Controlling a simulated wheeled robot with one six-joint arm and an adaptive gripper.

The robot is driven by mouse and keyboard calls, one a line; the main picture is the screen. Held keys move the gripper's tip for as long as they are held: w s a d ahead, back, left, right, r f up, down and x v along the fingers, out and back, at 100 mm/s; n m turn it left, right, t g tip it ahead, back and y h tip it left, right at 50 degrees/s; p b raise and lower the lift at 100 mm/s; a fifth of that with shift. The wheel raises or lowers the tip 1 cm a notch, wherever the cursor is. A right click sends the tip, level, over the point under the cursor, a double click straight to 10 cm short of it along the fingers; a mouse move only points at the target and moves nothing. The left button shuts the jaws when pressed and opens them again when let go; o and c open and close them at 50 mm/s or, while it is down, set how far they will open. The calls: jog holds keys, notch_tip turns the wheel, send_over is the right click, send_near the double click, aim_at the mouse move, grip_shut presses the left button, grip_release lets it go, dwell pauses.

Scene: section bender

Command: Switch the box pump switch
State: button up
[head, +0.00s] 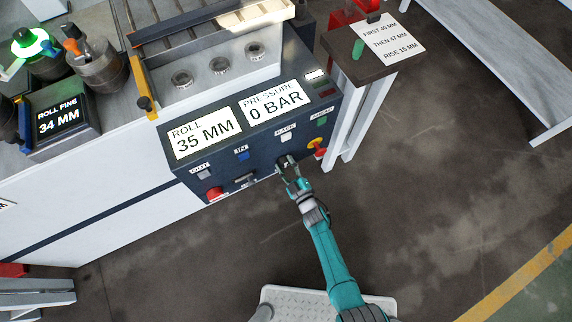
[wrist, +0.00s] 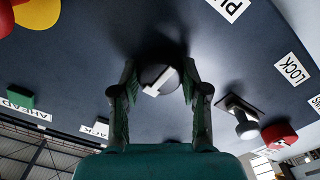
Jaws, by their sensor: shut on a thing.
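The pump switch (wrist: 158,82) is a dark round knob with a white bar across it, on the dark blue face of the control box (head: 258,172). In the wrist view a partly cut-off label starting "PU" (wrist: 230,8) is beside it. My gripper (wrist: 159,88) is shut on the knob, one finger on each side. The white bar lies slightly tilted in the wrist view. In the head view my gripper (head: 288,170) reaches the lower edge of the box and hides most of the knob. The pressure display (head: 275,101) reads 0 BAR.
Left of my gripper in the head view are a lock toggle (head: 245,179) and a red button (head: 214,193). Right of it is a red and yellow stop button (head: 316,146). A stand with a sign (head: 394,38) is at the right. The floor in front is open.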

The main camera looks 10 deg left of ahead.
jog(key=m, duration=0.5)
jog(key=shift+m, duration=0.3)
jog(key=m, duration=0.5)
jog(key=shift+m, duration=0.3)
jog(key=o, duration=1.1)
jog(key=shift+o, duration=0.2)
jog(key=v, duration=1.2)
